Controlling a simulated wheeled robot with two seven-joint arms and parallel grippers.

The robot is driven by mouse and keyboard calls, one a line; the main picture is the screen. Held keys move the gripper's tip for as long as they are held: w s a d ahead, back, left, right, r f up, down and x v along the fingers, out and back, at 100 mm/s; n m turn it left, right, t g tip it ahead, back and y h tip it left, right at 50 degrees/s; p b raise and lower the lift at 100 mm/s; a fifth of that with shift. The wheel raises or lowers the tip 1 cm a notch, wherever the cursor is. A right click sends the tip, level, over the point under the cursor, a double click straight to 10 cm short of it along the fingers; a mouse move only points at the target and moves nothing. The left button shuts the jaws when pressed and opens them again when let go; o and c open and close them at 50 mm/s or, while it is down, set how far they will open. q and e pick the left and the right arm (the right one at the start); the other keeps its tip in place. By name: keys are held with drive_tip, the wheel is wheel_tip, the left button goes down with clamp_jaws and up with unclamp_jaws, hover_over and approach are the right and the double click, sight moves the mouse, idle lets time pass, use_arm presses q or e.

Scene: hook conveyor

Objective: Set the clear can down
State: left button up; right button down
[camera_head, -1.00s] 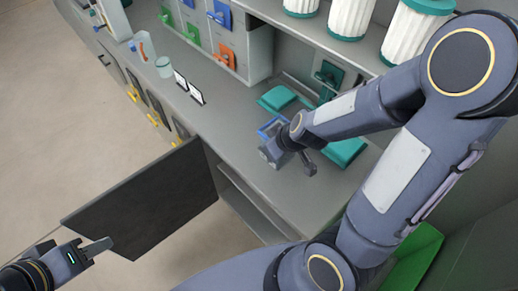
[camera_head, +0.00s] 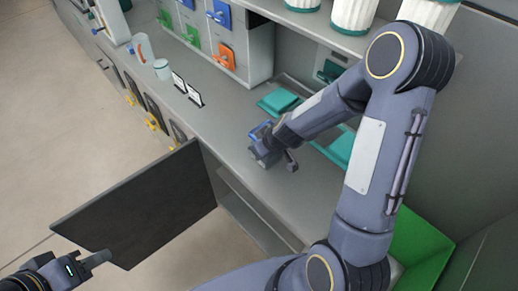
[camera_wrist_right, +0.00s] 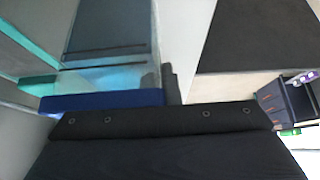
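The clear can, a see-through box with a blue rim (camera_head: 260,131), is at my right gripper (camera_head: 277,160), just above or on the grey counter (camera_head: 235,125); I cannot tell if it touches. In the right wrist view the can's blue rim (camera_wrist_right: 105,102) and clear wall are close in front of the gripper. A dark fingertip (camera_wrist_right: 173,85) meets the can's right side; the right gripper seems shut on that wall. My left gripper (camera_head: 97,259) is empty beside the open dark door (camera_head: 140,205); its finger gap does not show.
Teal pads (camera_head: 278,101) lie behind the right gripper. Two small signs (camera_head: 187,90), a white cup (camera_head: 162,69) and a pitcher (camera_head: 142,47) stand farther left on the counter. Coloured-latch bins (camera_head: 223,55) line the back. A green bin (camera_head: 420,235) is at right. The counter left of the can is clear.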

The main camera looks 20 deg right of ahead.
drive_tip(key=shift+r, duration=0.15)
drive_tip(key=c, duration=2.1)
unclamp_jaws()
drive_tip(key=shift+f, duration=0.3)
drive_tip(key=o, duration=0.5)
drive_tip(key=shift+r, duration=0.1)
drive_tip(key=shift+c, duration=0.2)
